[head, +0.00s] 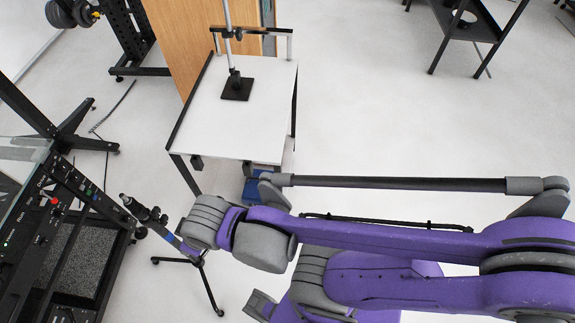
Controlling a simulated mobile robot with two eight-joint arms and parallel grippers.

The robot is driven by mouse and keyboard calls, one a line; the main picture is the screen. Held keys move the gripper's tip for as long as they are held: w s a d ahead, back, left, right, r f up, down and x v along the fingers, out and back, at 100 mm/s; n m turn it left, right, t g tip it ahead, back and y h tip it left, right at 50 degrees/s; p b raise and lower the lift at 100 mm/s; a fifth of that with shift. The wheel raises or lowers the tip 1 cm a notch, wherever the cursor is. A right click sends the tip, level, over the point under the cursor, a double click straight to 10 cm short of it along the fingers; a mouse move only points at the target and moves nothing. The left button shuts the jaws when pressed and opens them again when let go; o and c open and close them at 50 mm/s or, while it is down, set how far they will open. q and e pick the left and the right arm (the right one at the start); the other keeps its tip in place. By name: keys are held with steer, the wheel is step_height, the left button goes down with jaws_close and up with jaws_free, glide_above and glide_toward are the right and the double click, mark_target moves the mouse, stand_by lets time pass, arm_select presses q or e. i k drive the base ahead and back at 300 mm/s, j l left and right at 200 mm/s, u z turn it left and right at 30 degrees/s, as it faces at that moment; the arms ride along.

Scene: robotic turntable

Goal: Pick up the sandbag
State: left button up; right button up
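I cannot make out a sandbag for certain. A blue object (251,190) sits low by the near right corner of the white table, partly hidden by my purple arm; I cannot tell what it is. My purple and grey arm comes in from the right and stretches across the lower half of the head view, ending in a grey joint near a thin stand. No gripper fingers can be made out on it. No arm comes in from the left.
The white table (258,122) carries a dark-footed metal stand (237,86). A thin tripod stand (207,286) is close to my arm. A black control rack (40,245) fills the left edge. A black shelf (466,25) stands far right. Floor is clear at right.

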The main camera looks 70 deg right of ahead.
mark_target(250, 196)
steer(key=z, duration=1.75)
steer(key=k+l+z, duration=0.35)
steer(key=k, duration=0.15)
